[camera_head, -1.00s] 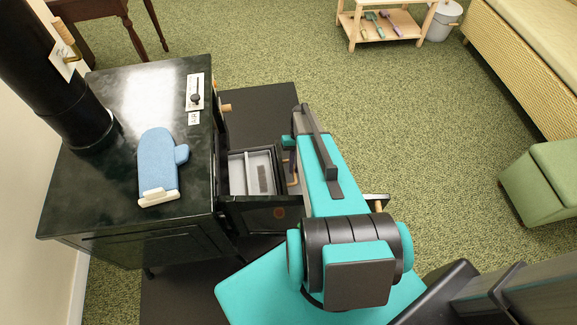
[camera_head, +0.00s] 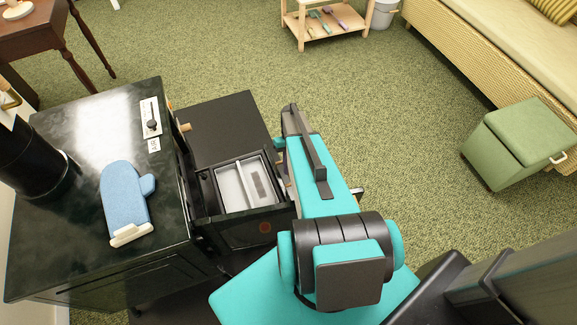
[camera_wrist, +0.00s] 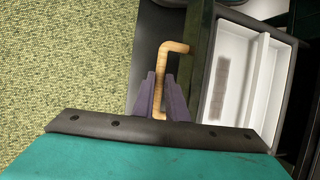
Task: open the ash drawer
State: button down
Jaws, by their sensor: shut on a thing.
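The ash drawer (camera_head: 252,229) stands well out from the side of the dark stove (camera_head: 85,125). It holds a pale two-part tray (camera_head: 234,202) with a dark speckled patch in one part; the tray also shows in the wrist view (camera_wrist: 256,85). The wooden drawer handle (camera_wrist: 173,47) is a bent bar on the drawer front. In the wrist view, my gripper (camera_wrist: 161,85) has its purple fingers closed around one end of this handle. In the head view, my arm hides the fingers and most of the handle.
A blue oven mitt (camera_head: 124,197) lies on the stove top beside the black flue pipe (camera_head: 30,160). A dark floor mat (camera_head: 215,115) lies by the stove. A green ottoman (camera_head: 515,145) and wicker sofa (camera_head: 470,50) stand at right. Open carpet lies between.

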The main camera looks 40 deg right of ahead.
jog(key=shift+s+d, duration=0.2)
jog(key=shift+d, duration=0.2)
jog(key=c, duration=1.8)
grip_release()
jog(key=shift+o, duration=0.2)
jog(key=shift+a, duration=0.15)
jog(key=shift+r, duration=0.1)
jog(key=v, duration=1.3)
jog(key=shift+r, duration=0.4)
